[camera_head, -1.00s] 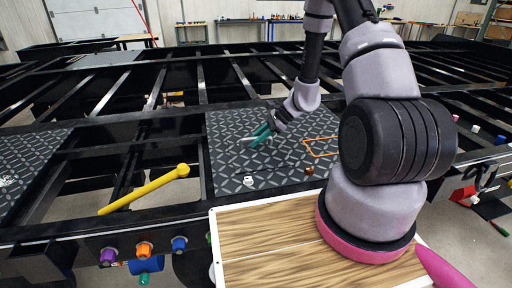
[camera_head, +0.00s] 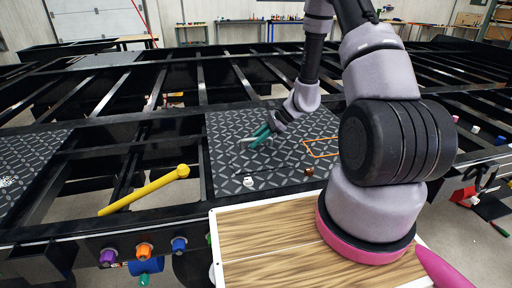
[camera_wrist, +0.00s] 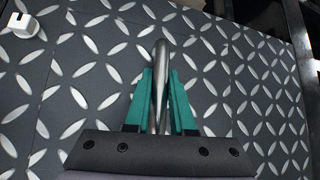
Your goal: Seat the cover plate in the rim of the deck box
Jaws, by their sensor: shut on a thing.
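My gripper (camera_head: 258,138), with teal fingers, is low over the dark diamond-patterned tread plate (camera_head: 228,160) in the head view. In the wrist view my gripper (camera_wrist: 160,82) is shut on a silver metal rod (camera_wrist: 160,55), which sticks out past the fingertips. The rod also shows as a pale tip (camera_head: 246,140) left of the fingers in the head view. A thin orange rectangular outline (camera_head: 311,153) lies on the plate, right of my gripper. I cannot pick out a separate cover plate or a box rim for certain. Whether the rod touches the plate is unclear.
A small white part (camera_head: 249,181) and a brown part (camera_head: 309,171) sit near the plate's front edge. The white part (camera_wrist: 22,24) is at upper left in the wrist view. A yellow bar (camera_head: 145,190) lies across black beams with open gaps. A wooden board (camera_head: 265,240) is in front.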

